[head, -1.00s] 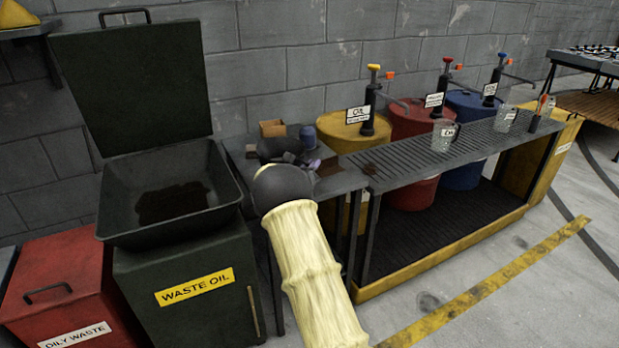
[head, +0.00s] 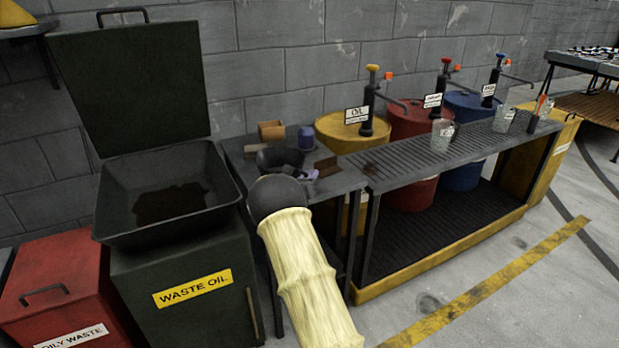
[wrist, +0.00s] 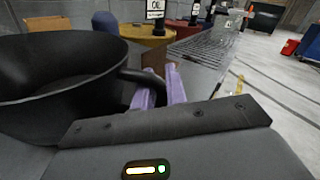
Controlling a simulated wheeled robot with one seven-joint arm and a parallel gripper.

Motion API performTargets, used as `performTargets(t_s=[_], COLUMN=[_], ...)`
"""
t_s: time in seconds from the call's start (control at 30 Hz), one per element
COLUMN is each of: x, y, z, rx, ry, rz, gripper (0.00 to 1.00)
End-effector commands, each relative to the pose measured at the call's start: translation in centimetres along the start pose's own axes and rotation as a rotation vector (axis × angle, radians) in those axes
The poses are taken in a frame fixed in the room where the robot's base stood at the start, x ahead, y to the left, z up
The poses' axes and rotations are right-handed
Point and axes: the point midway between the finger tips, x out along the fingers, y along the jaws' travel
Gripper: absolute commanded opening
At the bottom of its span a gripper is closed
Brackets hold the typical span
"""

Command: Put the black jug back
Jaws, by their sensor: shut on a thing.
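The black jug (wrist: 62,82) fills the left of the wrist view, wide-mouthed and upright, its handle to the right. My gripper (wrist: 160,88), with lilac fingers, is shut on that handle. In the head view the jug (head: 277,156) shows at the small grey table (head: 236,149), partly hidden behind my arm. The lilac fingers (head: 309,176) show at its right. I cannot tell whether the jug's base touches the table.
A brown box (head: 271,130), a blue thing (head: 306,138) and a brown block (head: 327,167) are close by the jug. The open waste oil bin (head: 190,285) stands left. A slatted bench (head: 410,155) with clear measuring jugs (head: 442,135) and pump drums stands right.

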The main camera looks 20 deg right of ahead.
Motion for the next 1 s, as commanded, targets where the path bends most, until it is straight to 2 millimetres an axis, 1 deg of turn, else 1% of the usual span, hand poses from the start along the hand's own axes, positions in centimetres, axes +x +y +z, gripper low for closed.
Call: performTargets(t_s=[0.03, 0.07, 0.1, 0.13, 0.17, 0.43, 0.6, 0.63, 0.77, 0.9, 1.0], x=[0.0, 0.0, 0.0, 0.0, 0.0, 0.0, 0.0, -0.3, -2.3, -5.1, -6.9], y=[0.0, 0.0, 0.0, 0.0, 0.0, 0.0, -0.1, -0.1, 0.0, 0.1, -0.1], z=[-0.1, -0.1, 0.0, 0.0, -0.1, 0.0, 0.5, 0.4, 0.3, 0.3, 0.3], rx=[0.001, 0.000, 0.000, 0.000, 0.000, 0.000, -0.001, 0.000, -0.001, -0.001, -0.002], ry=[-0.001, 0.000, 0.000, 0.000, 0.000, 0.000, 0.000, 0.001, 0.001, 0.001, 0.002], rz=[-0.001, 0.000, 0.000, 0.000, 0.000, 0.000, 0.000, 0.001, 0.002, 0.005, 0.001], gripper=[0.00, 0.20, 0.28, 0.33, 0.35, 0.35, 0.35, 0.35, 0.35, 0.35, 0.35])
